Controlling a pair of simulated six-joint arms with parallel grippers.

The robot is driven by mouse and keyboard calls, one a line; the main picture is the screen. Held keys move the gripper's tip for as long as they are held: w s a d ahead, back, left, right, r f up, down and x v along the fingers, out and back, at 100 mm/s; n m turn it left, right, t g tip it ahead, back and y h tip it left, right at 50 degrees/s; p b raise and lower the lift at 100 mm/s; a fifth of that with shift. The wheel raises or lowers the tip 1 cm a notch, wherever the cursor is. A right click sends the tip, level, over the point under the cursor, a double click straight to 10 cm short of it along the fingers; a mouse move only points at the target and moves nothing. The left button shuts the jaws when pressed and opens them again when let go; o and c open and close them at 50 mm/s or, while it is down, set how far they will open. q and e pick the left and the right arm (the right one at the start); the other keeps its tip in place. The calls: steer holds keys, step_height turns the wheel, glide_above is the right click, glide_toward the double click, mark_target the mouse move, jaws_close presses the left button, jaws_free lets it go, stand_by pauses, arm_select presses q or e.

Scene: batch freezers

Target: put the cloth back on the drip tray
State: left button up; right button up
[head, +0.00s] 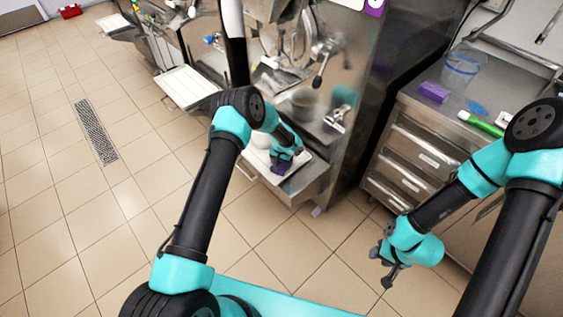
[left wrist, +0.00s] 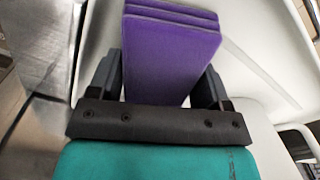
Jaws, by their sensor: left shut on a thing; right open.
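The purple folded cloth (left wrist: 170,55) lies between the fingers of my left gripper (left wrist: 165,92) in the left wrist view; its layers show at the far end. In the head view the cloth (head: 278,168) shows as a small purple patch below my left gripper (head: 283,160), which is shut on it. The white drip tray (head: 290,182) is beneath them at the front of the steel machine; the tray (left wrist: 250,50) also shows behind the cloth. I cannot tell whether the cloth touches the tray. My right gripper (head: 384,268) is open and empty above the floor.
The steel machine (head: 365,65) rises close behind my left gripper. Another white tray (head: 187,87) is further left. On the drawer counter at right are a purple block (head: 433,92), a clear tub (head: 461,70) and a green object (head: 480,124). The tiled floor at left is clear.

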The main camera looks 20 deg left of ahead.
arm_select(q)
steer(key=o, duration=0.9)
steer(key=shift+f, duration=0.1)
steer(key=shift+o, duration=0.2)
step_height(320, 180, up, 18)
steer(key=shift+f, duration=0.25)
steer(key=s+f+n+h, duration=0.15)
steer(key=s+f, duration=0.25)
steer(key=s, duration=0.5)
steer(key=s+f+h, duration=0.2)
steer(key=s+f, duration=0.2)
steer(key=s, duration=0.5)
steer(key=s+a+n, duration=0.2)
steer(key=s, duration=1.5)
steer(key=shift+s+t, duration=0.35)
steer(key=shift+t, duration=0.05)
